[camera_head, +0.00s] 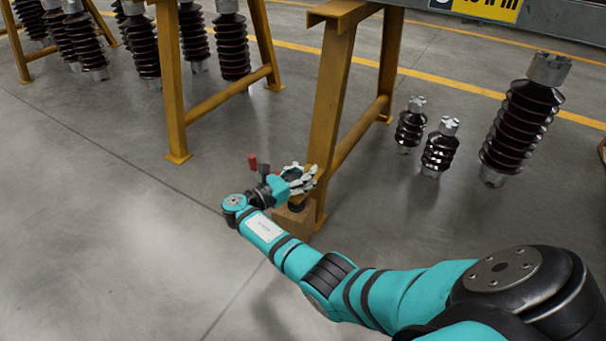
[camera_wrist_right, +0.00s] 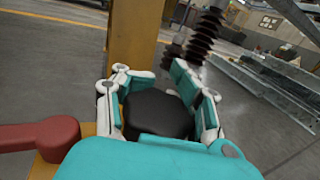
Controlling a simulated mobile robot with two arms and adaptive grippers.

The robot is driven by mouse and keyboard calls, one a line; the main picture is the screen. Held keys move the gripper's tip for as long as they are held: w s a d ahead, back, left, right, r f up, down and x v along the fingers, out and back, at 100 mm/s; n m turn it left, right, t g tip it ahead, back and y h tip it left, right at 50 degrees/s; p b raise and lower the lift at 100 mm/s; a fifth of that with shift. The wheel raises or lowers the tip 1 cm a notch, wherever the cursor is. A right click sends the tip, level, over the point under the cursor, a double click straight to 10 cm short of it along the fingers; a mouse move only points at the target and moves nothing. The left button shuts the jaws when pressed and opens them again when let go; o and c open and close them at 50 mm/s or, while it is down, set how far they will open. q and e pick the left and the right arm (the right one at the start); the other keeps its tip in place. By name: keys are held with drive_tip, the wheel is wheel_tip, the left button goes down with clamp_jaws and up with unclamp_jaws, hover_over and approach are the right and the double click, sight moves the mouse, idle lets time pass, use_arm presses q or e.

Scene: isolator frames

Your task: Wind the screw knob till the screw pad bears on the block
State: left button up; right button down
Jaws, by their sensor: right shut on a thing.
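My right gripper (camera_head: 300,180) is beside the lower part of a yellow trestle leg, with its wrist to the left. In the right wrist view its white and teal fingers (camera_wrist_right: 162,95) are closed around the black screw knob (camera_wrist_right: 160,113). The knob is mostly hidden by the hand in the head view. A wooden block (camera_head: 294,222) sits on the floor at the foot of the leg, below the hand. A dark round part, seemingly the screw pad (camera_head: 296,207), shows just above the block; I cannot tell whether they touch. My left gripper is not in view.
The yellow trestle leg (camera_head: 327,110) stands close behind the hand. A red handle (camera_wrist_right: 40,134) is left of the knob; it also shows in the head view (camera_head: 252,162). Brown ribbed insulators (camera_head: 522,120) stand at right and back left. The floor at left is clear.

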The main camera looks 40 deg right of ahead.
drive_tip(key=m+g+b, duration=0.1)
drive_tip(key=g, duration=0.1)
drive_tip(key=m+g+b, duration=0.1)
drive_tip(key=g+b, duration=0.1)
drive_tip(key=s+m+g+b, duration=0.1)
drive_tip(key=g+b, duration=0.1)
drive_tip(key=shift+a+f+m+y, duration=0.1)
drive_tip(key=shift+f+m+y, duration=0.2)
drive_tip(key=shift+f+m, duration=0.1)
drive_tip(key=shift+s+r+m+g+y+b, duration=0.15)
drive_tip(key=shift+s+m+g+y+b, duration=0.1)
drive_tip(key=shift+m+g+b, duration=0.25)
drive_tip(key=shift+s+r+m+g+y+b, duration=0.1)
drive_tip(key=shift+m+g+y+b, duration=0.2)
drive_tip(key=shift+g+b, duration=0.35)
drive_tip(key=c, duration=0.7)
unclamp_jaws()
drive_tip(key=shift+r, duration=0.1)
drive_tip(key=shift+c, duration=0.2)
drive_tip(key=shift+r, duration=0.1)
drive_tip(key=shift+w+a+r, duration=0.1)
drive_tip(key=shift+w+r, duration=0.05)
drive_tip(key=shift+r, duration=0.4)
wheel_tip(320, 180, up, 9)
drive_tip(key=shift+f, duration=0.15)
